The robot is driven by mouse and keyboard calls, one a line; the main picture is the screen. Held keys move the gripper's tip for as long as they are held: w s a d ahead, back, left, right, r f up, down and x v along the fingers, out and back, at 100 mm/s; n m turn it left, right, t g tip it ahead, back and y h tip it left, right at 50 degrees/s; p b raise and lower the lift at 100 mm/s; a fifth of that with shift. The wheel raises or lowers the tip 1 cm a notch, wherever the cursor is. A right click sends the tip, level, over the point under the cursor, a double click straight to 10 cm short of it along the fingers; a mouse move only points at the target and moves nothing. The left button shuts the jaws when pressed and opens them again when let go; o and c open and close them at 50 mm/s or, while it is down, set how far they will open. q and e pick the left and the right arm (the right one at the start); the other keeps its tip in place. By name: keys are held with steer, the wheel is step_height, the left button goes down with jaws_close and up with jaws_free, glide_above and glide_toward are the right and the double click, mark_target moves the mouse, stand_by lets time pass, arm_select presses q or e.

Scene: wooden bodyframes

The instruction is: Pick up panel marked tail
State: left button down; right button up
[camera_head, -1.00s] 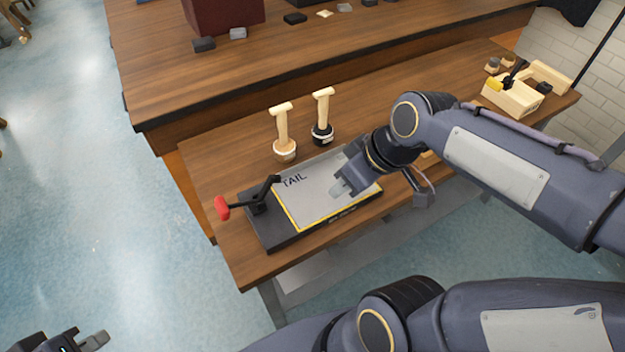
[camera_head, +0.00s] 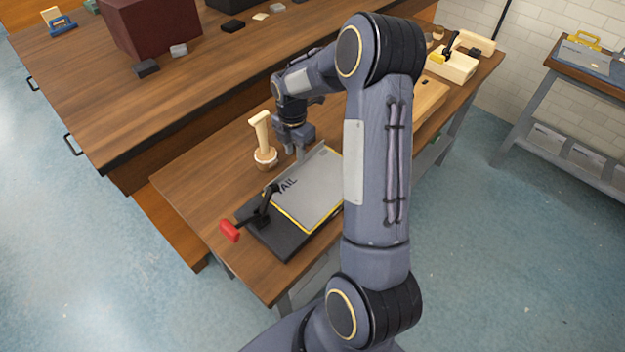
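The panel marked TAIL (camera_head: 310,192) is a flat grey sheet with a yellow edge. It lies on a dark fixture (camera_head: 282,240) on the wooden bench, and my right arm covers its right side. My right gripper (camera_head: 301,155) points down at the panel's far edge, beside the word TAIL's end of the sheet. Its fingers are small and partly merge with the panel, so I cannot tell whether they are apart or touch it. My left gripper is out of view.
A wooden-handled stamp (camera_head: 262,140) stands just left of my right gripper. A higher wooden counter (camera_head: 200,90) runs behind.

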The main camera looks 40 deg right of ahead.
step_height(320, 180, down, 4)
steer(key=shift+s+f+p, duration=0.1)
steer(key=shift+f+p, duration=0.15)
steer(key=shift+p, duration=0.2)
steer(key=shift+c, duration=0.2)
jaws_close()
